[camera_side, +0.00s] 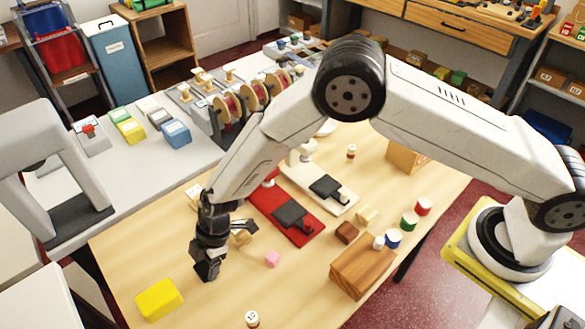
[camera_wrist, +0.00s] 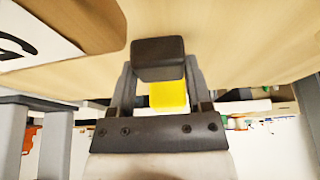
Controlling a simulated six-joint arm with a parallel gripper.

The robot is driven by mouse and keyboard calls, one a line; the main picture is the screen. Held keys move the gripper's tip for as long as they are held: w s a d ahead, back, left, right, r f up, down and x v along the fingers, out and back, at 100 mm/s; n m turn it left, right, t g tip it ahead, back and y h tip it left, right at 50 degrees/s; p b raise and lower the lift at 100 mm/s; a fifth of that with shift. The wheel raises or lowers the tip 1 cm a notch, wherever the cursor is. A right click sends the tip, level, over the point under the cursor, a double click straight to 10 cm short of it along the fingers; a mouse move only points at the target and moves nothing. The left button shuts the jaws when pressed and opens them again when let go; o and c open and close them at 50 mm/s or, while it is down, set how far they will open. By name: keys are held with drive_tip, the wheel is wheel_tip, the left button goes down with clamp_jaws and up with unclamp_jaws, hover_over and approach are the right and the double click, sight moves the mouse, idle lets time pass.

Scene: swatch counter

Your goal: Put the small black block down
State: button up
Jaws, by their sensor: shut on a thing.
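The small black block (camera_wrist: 158,58) is held between the fingers of my gripper (camera_wrist: 159,78) in the wrist view, and it sticks out past the fingertips. In the side view my gripper (camera_side: 207,255) points down over the left part of the wooden table (camera_side: 130,250). The dark block (camera_side: 207,270) shows at its tip, hard to tell from the dark fingers. I cannot tell whether its underside touches the table or hangs just above it.
A light wooden piece (camera_side: 241,238) stands close behind. A red board (camera_side: 268,205) and a wooden block (camera_side: 362,267) are farther right. Bare tabletop surrounds the gripper's front.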

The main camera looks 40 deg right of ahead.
drive_tip(key=shift+f, duration=0.15)
drive_tip(key=o, duration=1.3)
drive_tip(key=shift+c, duration=0.2)
drive_tip(key=v, duration=1.2)
